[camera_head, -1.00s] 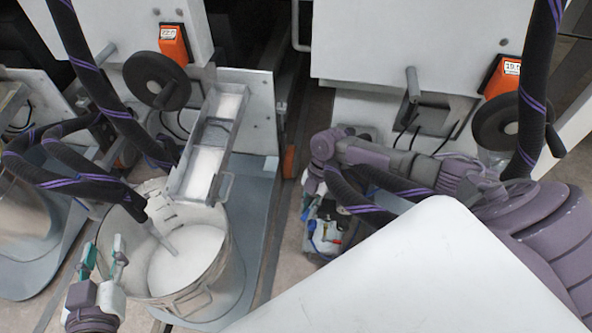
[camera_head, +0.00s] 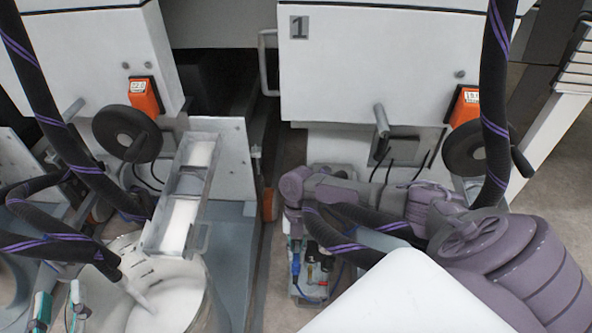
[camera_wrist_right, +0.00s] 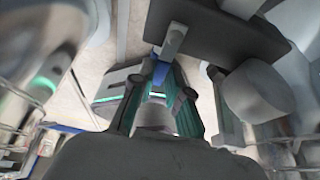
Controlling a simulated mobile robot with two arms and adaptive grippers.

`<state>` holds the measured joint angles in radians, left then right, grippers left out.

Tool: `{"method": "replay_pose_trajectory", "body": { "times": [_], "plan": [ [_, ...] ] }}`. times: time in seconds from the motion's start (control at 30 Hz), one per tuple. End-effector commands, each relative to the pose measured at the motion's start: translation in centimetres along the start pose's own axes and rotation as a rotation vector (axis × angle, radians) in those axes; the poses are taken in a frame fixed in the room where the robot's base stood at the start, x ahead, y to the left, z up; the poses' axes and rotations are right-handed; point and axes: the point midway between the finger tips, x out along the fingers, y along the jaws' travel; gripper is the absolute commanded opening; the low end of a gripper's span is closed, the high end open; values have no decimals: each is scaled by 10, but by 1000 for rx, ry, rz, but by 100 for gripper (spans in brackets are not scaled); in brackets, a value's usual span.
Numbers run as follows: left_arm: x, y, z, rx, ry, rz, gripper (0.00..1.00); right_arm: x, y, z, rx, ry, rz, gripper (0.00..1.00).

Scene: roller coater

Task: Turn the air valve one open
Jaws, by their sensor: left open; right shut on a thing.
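A small block of valves and fittings (camera_head: 318,272) sits low below my right wrist in the head view, with blue, red and yellowish parts. A blue handle (camera_head: 296,264) shows there at its left side; a blue piece also shows in the right wrist view (camera_wrist_right: 160,72). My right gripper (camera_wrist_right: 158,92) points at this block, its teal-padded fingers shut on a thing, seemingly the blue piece. The grip is partly hidden, and I cannot tell the valve's turn angle. My left gripper (camera_head: 59,306) is open and empty at the lower left, cut off by the picture edge.
A white-filled bucket (camera_head: 165,295) stands under a sloping metal trough (camera_head: 181,200) at the left. Black handwheels (camera_head: 127,134) and orange counters (camera_head: 145,95) sit on the white machines. A machine panel (camera_head: 390,62) marked 1 stands behind my right arm.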

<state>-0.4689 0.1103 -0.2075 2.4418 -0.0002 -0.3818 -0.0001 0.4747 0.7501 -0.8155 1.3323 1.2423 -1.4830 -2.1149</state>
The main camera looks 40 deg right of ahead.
Motion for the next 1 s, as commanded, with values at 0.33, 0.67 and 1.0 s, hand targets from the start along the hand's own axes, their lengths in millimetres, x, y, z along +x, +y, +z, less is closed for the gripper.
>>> {"method": "replay_pose_trajectory", "body": {
  "times": [0.33, 0.67, 1.0],
  "plan": [
    [0, 0, 0, -1, 1, 0, 41, 0, 0, 1, -1, -2, -2, 29],
    [0, 0, 0, 0, 1, -1, 41, 0, 0, 0, 0, -1, -1, 42],
    [0, 0, 0, 0, 0, -1, 41, -43, 0, 1, 0, -5, 2, 42]
  ]
}}
